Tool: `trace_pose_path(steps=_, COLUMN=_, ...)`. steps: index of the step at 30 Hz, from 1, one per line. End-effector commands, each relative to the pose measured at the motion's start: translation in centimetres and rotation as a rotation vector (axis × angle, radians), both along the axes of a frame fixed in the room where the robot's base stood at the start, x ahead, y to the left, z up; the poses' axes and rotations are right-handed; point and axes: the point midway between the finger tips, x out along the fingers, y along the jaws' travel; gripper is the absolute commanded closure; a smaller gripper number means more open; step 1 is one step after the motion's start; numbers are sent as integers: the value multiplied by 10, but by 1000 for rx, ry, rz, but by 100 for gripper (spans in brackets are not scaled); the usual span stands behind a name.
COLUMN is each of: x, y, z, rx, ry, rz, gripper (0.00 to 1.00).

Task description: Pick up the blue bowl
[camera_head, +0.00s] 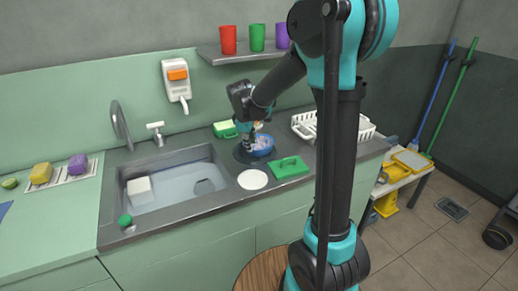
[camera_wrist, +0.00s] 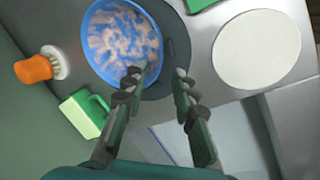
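The blue bowl (camera_head: 264,149) stands on the counter right of the sink, on a dark round surface (camera_wrist: 178,55). Its inside has a mottled brown and pale pattern; the bowl also shows in the wrist view (camera_wrist: 108,40). My gripper (camera_head: 250,146) is at the bowl's left side in the head view. In the wrist view my gripper (camera_wrist: 160,73) is open, with its left finger over the bowl's edge and its right finger outside the rim. I cannot tell whether either finger touches the bowl.
A white disc (camera_head: 252,180) and a green board (camera_head: 289,168) lie in front of the bowl. A green container (camera_head: 224,129) and an orange brush (camera_wrist: 35,69) are close by. The sink (camera_head: 175,182) is left, a white dish rack (camera_head: 368,129) right. A shelf (camera_head: 235,55) holds cups above.

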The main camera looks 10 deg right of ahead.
Motion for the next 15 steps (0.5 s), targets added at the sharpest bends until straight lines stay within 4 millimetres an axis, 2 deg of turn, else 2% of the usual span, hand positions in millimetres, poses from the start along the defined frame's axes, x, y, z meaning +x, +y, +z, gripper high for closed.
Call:
trace_pose_path(steps=10, x=11, y=-11, z=-39, rx=0, ry=0, rz=0, gripper=73)
trace_pose_path(steps=15, x=14, y=-13, z=-49, rx=0, ry=0, rz=0, gripper=73)
